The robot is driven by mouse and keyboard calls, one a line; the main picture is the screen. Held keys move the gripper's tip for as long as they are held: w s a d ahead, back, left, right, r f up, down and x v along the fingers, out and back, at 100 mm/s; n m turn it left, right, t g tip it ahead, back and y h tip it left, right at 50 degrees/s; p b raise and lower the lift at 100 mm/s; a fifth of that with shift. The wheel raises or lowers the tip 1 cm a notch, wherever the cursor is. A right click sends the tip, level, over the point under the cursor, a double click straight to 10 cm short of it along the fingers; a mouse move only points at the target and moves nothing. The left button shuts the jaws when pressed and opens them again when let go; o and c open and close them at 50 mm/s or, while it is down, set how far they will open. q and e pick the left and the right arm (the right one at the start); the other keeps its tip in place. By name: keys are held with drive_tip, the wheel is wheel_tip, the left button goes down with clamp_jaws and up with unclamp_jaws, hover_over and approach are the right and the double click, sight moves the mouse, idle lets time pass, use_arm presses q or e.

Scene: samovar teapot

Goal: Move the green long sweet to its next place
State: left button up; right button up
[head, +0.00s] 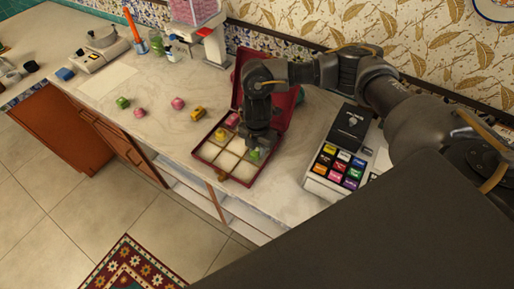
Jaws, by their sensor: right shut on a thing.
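My right gripper (257,146) reaches down over the open red sweet box (209,162) and is shut on a green sweet (254,154), low at the right side of the divided tray. I cannot tell whether the sweet touches the compartment floor; the fingers partly hide it. A yellow sweet (220,133) and a pink sweet (232,119) lie in left and back compartments. Another green sweet (122,102), a short one, lies loose on the counter at the left. My left gripper is not in view.
Pink sweets (178,103) and a yellow-orange sweet (198,113) lie loose left of the box. A black-lidded box of coloured packets (318,184) stands close on the right. The raised red lid (284,112) is behind my gripper. The counter's front edge is near.

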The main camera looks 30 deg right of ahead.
sight(257, 149)
drive_tip(key=shift+f, duration=0.2)
drive_tip(key=shift+f, duration=0.15)
drive_tip(key=o, duration=0.7)
wheel_tip(257, 149, up, 12)
drive_tip(key=shift+r+b, duration=0.2)
drive_tip(key=shift+b, duration=0.25)
